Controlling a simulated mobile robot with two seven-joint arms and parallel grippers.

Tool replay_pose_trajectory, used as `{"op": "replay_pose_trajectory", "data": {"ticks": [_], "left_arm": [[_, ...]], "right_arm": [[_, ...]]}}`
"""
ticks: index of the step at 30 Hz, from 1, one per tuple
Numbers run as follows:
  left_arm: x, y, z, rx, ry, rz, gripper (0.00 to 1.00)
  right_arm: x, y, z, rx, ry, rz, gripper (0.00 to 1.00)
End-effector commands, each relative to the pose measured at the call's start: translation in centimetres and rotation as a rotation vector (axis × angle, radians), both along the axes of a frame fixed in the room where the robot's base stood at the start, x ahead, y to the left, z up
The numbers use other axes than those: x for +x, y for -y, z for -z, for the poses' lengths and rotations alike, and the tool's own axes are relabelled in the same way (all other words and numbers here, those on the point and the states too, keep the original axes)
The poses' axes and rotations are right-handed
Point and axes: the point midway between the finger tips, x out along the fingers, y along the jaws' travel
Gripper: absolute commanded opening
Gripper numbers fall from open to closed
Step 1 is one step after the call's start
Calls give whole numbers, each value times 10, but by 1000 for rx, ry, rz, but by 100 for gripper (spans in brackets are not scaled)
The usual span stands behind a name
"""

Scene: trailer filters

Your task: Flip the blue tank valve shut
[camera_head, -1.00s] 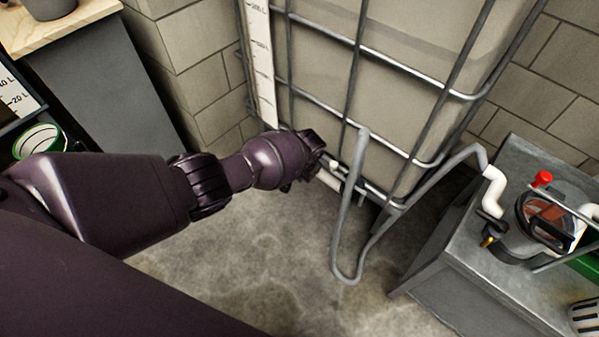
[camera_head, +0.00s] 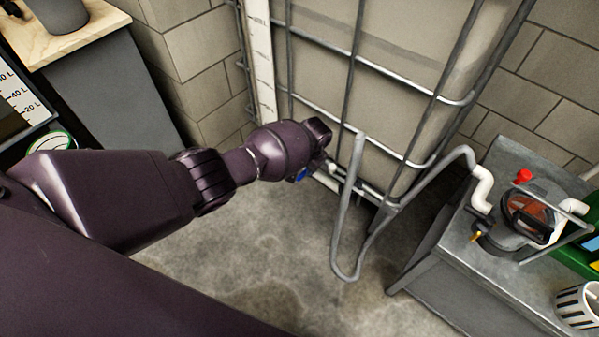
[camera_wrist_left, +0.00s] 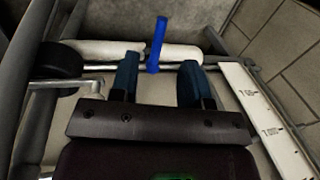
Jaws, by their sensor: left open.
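The caged pale tank (camera_head: 330,75) stands against the block wall. Its blue valve handle (camera_head: 302,174) shows in part low by the tank, just below my left gripper (camera_head: 322,150). In the left wrist view the blue handle (camera_wrist_left: 157,42) stands up from a white pipe (camera_wrist_left: 97,50), with its tip toward the top of the picture. My left gripper (camera_wrist_left: 160,78) is open and empty. Its two dark blue fingers point at the pipe; the handle lies beyond the fingertips, sideways between them and closer to the left finger. Contact cannot be told. My right gripper is not in view.
A bent grey tube (camera_head: 347,215) rises in front of the tank. At right, a metal bench (camera_head: 455,235) carries a filter housing (camera_head: 525,215) with a red knob. A wood-topped cabinet (camera_head: 110,25) stands at left.

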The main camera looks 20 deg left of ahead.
Motion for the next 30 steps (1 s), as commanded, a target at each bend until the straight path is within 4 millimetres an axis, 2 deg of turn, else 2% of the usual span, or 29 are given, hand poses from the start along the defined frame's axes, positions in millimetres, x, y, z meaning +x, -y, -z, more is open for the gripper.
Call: {"op": "replay_pose_trajectory", "data": {"ticks": [1,7,17,30], "left_arm": [[2,1,-16,0,9,0,43],[-2,5,-31,0,2,0,43],[-4,6,-32,0,-4,0,43],[1,8,-32,-10,23,18,43]], "right_arm": [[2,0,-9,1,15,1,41],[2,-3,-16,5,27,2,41],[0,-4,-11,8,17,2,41],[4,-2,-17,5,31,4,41]]}}
